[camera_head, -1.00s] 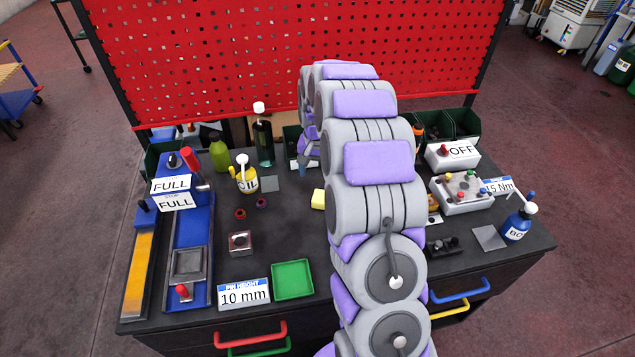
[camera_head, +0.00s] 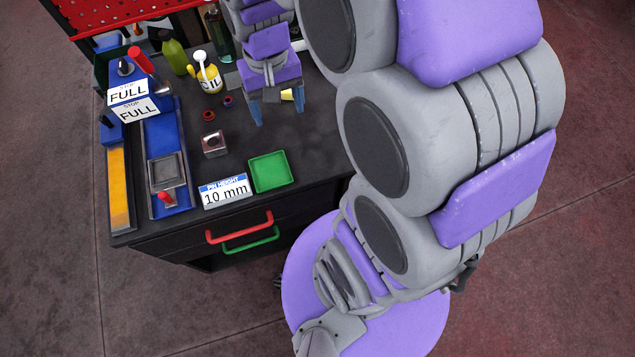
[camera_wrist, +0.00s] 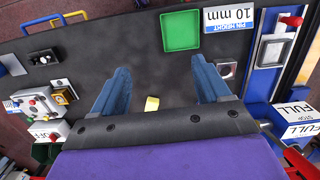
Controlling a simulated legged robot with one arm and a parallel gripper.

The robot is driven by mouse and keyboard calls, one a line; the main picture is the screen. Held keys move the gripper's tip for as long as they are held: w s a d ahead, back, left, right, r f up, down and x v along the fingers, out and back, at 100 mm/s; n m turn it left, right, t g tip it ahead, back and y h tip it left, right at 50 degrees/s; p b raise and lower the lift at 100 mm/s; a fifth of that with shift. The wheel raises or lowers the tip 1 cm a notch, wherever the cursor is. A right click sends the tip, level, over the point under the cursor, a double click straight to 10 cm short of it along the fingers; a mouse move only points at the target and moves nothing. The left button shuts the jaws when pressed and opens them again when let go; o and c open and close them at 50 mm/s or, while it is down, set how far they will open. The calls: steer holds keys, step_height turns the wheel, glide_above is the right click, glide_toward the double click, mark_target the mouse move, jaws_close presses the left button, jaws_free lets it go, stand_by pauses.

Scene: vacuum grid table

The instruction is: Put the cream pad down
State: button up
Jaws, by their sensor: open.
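The cream pad (camera_head: 287,95), a small pale yellow block, lies on the dark table top. In the wrist view the pad (camera_wrist: 152,104) shows near the gripper's base edge, between the two blue fingers and closer to the left one. My gripper (camera_head: 279,114) is open and empty above the table, fingers spread wide. The fingers also show in the wrist view (camera_wrist: 160,70), with bare table between them. In the head view the gripper partly covers the pad.
A green tray (camera_head: 269,186) and a "10 mm" sign (camera_head: 225,191) stand at the table's front. A square block with a round top (camera_head: 214,144), two small rings (camera_head: 208,115) and an oil bottle (camera_head: 208,76) are left of the gripper. Control boxes (camera_wrist: 45,104) are at left in the wrist view.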

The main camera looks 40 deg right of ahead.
steer(key=s+a+n, duration=0.2)
steer(key=s+a, duration=0.1)
steer(key=s, duration=1.5)
steer(key=shift+s+a+n+g, duration=0.15)
steer(key=shift+n+g, duration=0.15)
steer(key=shift+n, duration=0.1)
steer(key=shift+f, duration=0.1)
